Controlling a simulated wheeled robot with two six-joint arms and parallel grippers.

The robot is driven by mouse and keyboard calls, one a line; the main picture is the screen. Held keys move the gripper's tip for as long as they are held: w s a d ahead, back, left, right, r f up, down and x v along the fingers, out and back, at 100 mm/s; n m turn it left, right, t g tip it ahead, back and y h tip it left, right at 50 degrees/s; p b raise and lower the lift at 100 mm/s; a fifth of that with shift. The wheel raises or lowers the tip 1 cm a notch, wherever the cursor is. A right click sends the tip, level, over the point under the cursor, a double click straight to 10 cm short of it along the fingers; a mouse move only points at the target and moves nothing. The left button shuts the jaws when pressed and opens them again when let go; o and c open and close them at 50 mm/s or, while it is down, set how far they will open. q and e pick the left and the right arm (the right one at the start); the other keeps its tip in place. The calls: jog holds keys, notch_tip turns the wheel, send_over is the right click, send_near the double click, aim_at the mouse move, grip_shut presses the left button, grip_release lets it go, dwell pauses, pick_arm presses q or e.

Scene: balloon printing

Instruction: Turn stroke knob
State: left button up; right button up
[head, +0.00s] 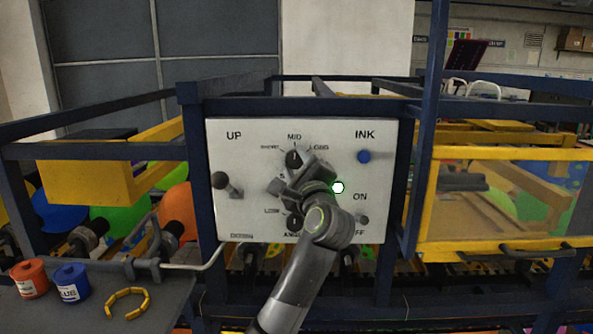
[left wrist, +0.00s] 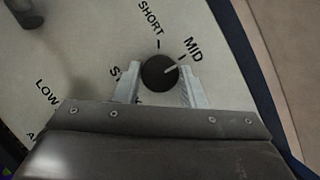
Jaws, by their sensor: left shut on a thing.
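The stroke knob (head: 293,158) is a round black dial high on the white control panel (head: 235,152), with SHORT, MID and LONG printed around it. My left gripper (head: 292,169) is at the knob and partly covers it in the head view. In the left wrist view the knob (left wrist: 158,73) sits between the two pale fingers of my left gripper (left wrist: 160,86), which is shut on it. The knob's white pointer line aims about at the MID mark. My right gripper is in neither view.
The panel also has a lever (head: 226,184) at left, a blue INK button (head: 364,156), a lower angle knob (head: 294,221) and an ON/OFF switch (head: 362,219). Dark blue frame bars surround it.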

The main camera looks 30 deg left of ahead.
pick_arm(q)
jog(key=shift+f+n, duration=0.1)
jog(key=shift+n, duration=0.3)
jog(key=o, duration=1)
jog(key=shift+s+d+f, duration=0.15)
jog(key=shift+s+d, duration=0.15)
jog(key=shift+d, duration=0.1)
jog(key=shift+b+v, duration=4.55)
jog(key=shift+v, duration=3.65)
